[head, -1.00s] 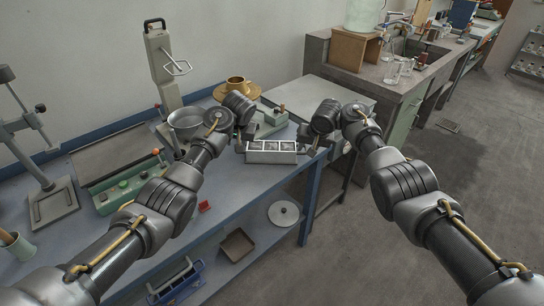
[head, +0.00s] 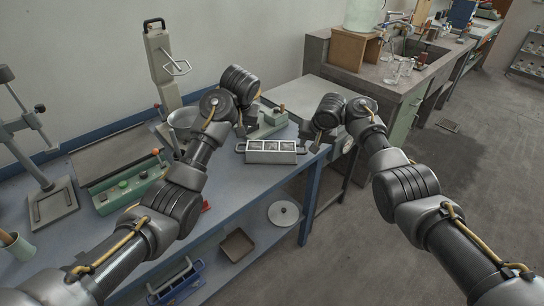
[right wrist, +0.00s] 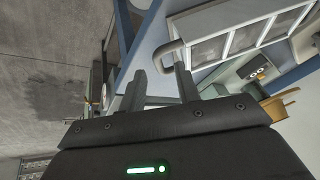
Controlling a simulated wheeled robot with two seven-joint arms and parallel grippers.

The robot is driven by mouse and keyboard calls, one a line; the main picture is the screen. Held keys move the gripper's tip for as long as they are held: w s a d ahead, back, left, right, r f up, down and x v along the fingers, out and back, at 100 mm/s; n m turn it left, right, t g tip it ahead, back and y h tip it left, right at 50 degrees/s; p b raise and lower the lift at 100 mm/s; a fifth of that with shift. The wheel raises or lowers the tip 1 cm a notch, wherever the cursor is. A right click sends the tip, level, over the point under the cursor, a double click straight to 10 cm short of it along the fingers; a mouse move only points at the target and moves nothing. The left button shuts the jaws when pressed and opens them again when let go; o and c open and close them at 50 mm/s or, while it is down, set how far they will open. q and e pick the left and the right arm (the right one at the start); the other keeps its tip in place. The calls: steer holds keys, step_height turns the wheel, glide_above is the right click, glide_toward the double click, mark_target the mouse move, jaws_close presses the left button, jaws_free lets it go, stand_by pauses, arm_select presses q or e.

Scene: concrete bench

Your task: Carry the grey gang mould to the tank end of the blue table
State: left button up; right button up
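The grey gang mould (head: 271,157), a long block with open compartments and a loop handle at each end, sits on the blue table (head: 235,185) near its right end and front edge. The mould also shows in the right wrist view (right wrist: 240,38). My right gripper (head: 313,146) is at the mould's right end. In the right wrist view its fingers (right wrist: 160,72) are apart, with the loop handle near their tips and not clamped. My left gripper (head: 242,130) is above and behind the mould's left handle, apart from it; its fingers are too small and dark to read.
A green device (head: 268,122) stands just behind the mould. A metal bowl (head: 183,121) and a green control box (head: 130,187) are further left. A pale green tank (head: 362,14) stands on a wooden stand on the grey bench beyond. The lower shelf holds a round lid (head: 283,213).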

steer(key=v, duration=0.9)
steer(key=shift+r, duration=0.25)
steer(key=shift+s, duration=0.1)
